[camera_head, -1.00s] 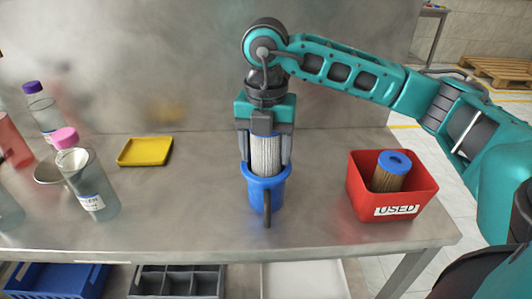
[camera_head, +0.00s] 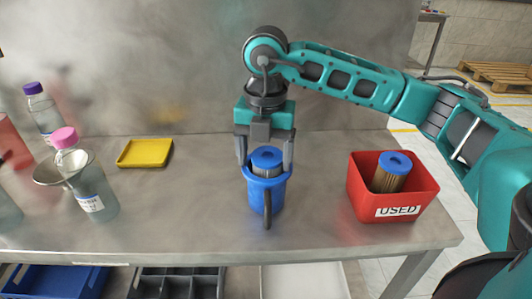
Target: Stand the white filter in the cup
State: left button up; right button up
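The blue cup (camera_head: 258,200) stands upright on the metal table with its dark handle (camera_head: 267,210) toward me. The white filter (camera_head: 267,158) stands upright inside the cup. Its blue top cap and a short strip of its pleated side show above the rim; the rest is hidden by the cup. My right gripper (camera_head: 265,165) points down over the cup. Its fingers are spread on either side of the filter's top, with a gap to the cap, and the palm is above it. My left gripper is not in view.
A red bin (camera_head: 364,202) marked USED, right of the cup, holds a brownish filter (camera_head: 391,176) with a blue cap. A yellow tray (camera_head: 145,153) lies at the back left. Bottles and a metal dish (camera_head: 48,172) stand at the left. The table's front edge is close to the cup.

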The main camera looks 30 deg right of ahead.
jog(key=shift+o, duration=0.6)
jog(key=shift+s+f, duration=0.2)
jog(key=shift+f, duration=0.4)
jog(key=shift+r, duration=0.3)
pick_arm(q)
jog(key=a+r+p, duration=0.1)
jog(key=p, duration=0.2)
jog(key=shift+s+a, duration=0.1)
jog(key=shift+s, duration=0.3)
pick_arm(e)
notch_tip(320, 180, up, 13)
jog(key=shift+w+d, duration=0.15)
jog(key=shift+w, duration=0.05)
